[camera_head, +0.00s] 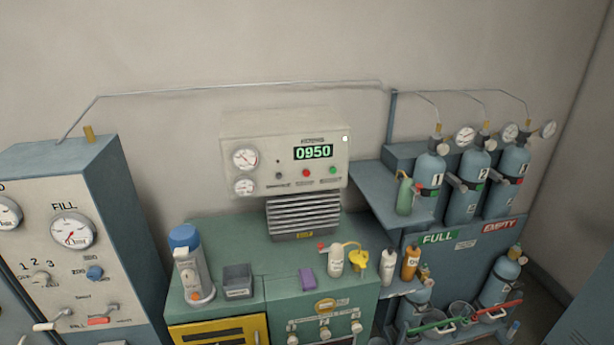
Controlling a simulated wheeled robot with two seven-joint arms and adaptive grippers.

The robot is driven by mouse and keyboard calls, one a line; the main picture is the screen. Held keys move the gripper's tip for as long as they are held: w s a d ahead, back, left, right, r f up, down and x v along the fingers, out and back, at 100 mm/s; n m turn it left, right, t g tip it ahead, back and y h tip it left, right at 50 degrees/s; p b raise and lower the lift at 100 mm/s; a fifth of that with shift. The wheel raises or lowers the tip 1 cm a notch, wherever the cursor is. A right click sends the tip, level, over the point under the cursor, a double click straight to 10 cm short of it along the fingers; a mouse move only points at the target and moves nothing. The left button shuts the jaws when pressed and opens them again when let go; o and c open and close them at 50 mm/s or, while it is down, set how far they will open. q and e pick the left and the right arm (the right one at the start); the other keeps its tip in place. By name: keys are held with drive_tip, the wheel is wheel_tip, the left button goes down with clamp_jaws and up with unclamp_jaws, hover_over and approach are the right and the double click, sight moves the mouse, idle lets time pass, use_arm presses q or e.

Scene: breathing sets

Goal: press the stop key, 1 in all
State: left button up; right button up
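A pale control box (262,143) is on the back wall above the green bench. Its green display (313,152) reads 0950. Below the display is a row with a dark button (279,175), a red button (306,173) and a green button (333,170). Their labels are too small to read, so I cannot tell by text which is the stop key. Two round gauges sit at the box's left side. Nothing touches the buttons. Neither of my grippers is in view.
The bench (265,258) holds a blue-capped device (188,268), a grey bin (237,281), a purple block (307,279) and bottles. A ribbed grey unit (303,215) sits below the box. A FILL cabinet (110,215) stands left; numbered cylinders (465,187) stand right.

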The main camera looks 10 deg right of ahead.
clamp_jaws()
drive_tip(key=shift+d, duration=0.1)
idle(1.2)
